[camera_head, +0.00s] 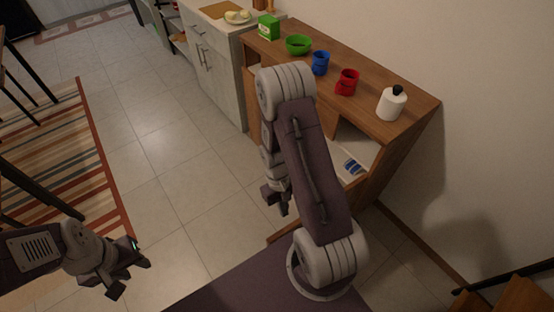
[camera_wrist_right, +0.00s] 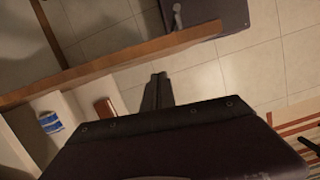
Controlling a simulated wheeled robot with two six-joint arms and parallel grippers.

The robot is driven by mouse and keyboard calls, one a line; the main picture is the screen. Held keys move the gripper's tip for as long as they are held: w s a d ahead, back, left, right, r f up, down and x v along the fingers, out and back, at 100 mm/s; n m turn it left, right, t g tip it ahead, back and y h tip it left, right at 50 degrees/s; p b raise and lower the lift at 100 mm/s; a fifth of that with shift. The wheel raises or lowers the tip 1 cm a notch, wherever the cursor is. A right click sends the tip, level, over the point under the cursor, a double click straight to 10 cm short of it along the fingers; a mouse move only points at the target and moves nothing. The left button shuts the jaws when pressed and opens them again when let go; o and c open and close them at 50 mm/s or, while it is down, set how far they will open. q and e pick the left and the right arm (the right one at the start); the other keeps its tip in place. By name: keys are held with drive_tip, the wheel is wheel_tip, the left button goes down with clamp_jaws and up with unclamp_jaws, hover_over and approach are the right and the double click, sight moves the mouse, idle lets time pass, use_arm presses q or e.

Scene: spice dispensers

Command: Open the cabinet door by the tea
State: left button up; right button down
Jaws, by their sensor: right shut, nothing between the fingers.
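A green box (camera_head: 268,27), which looks like the tea, stands at the far end of the wooden cabinet top (camera_head: 400,130). My right arm hides much of the cabinet front. Right of the arm the inside of the cabinet is in view, with a blue-and-white item (camera_head: 354,166) in it. A wooden panel (camera_head: 281,235), seemingly a door seen edge-on, juts out from the near end; its edge crosses the right wrist view (camera_wrist_right: 120,62). My right gripper (camera_head: 275,206) is shut and empty near this panel (camera_wrist_right: 158,80). My left gripper (camera_head: 132,276) is open and empty, over the floor.
A green bowl (camera_head: 298,45), a blue mug (camera_head: 320,63), a red mug (camera_head: 347,82) and a white bottle (camera_head: 391,103) stand on the cabinet top. A light counter (camera_head: 217,75) adjoins the far end. The tiled floor left of the cabinet is clear.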

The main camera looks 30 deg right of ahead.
drive_tip(key=shift+r, duration=0.1)
drive_tip(key=p+v, duration=0.7)
drive_tip(key=shift+r+p, duration=0.3)
drive_tip(key=shift+r, duration=0.1)
drive_tip(key=shift+w, duration=0.1)
